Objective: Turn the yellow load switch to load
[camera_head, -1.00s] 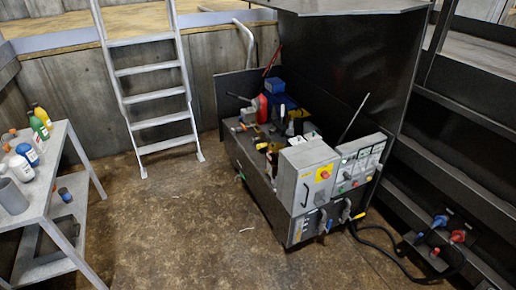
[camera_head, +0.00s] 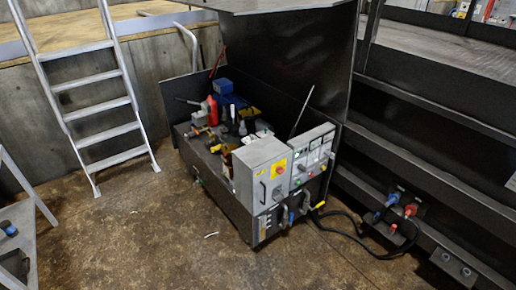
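The waste compactor's control unit stands right of centre. Its grey box (camera_head: 255,180) has a yellow square with a red knob (camera_head: 279,167) on the face, and a panel with gauges and buttons (camera_head: 313,158) is to its right. Neither of my grippers is in view.
A grey ladder (camera_head: 97,108) leans against the concrete wall at left. A grey table (camera_head: 22,230) is at the left edge. Dark steps (camera_head: 430,150) rise at right, with cables and blue and red plugs (camera_head: 393,205).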

